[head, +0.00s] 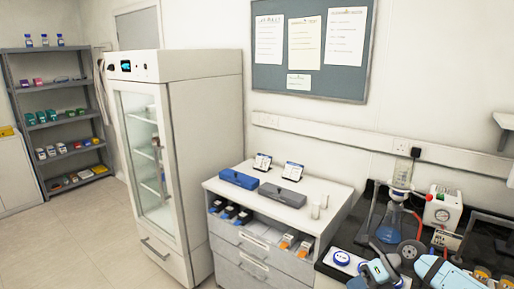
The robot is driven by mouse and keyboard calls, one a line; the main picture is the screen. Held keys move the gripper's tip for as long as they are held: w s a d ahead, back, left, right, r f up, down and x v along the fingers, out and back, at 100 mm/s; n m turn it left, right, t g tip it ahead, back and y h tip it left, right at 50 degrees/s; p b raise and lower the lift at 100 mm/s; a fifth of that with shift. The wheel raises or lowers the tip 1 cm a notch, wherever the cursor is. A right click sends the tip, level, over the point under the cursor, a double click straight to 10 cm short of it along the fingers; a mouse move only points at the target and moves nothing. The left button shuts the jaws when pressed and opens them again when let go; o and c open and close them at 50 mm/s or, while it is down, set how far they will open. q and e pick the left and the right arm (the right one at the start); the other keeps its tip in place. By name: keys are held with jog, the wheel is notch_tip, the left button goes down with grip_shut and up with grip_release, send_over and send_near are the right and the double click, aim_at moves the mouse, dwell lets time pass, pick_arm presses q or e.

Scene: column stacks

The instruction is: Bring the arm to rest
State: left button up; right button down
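I cannot make out the fingers of either gripper in the head view. Pale blue and white shapes at the bottom right edge may be parts of my arm, but they are cut off and crowded together. I cannot tell whether anything is held.
A dark bench (337,258) at the lower right holds a flask with blue liquid (388,233) and a white device with a red knob (442,211). A drawer cabinet (250,254) bears a blue case (238,179) and a grey case (283,195). A glass-door fridge (195,140) stands left; open floor (75,245) lies beyond.

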jog(key=s+a+m+t+y+p, duration=0.1)
jog(key=s+a+m+t+y, duration=0.7)
jog(key=a+m, duration=0.45)
jog(key=s+d+f+m+t+h, duration=0.1)
jog(key=s+f+m+h, duration=0.6)
jog(key=s+m, duration=0.3)
jog(key=s+d+f+m+t+h+p, duration=0.1)
jog(key=s+d+f+m+h, duration=0.1)
jog(key=s+f+m+h, duration=0.5)
jog(key=s+f+m, duration=0.1)
jog(key=s+m, duration=0.2)
jog(key=m, duration=0.4)
jog(key=shift+h, duration=0.4)
jog(key=shift+m, duration=0.25)
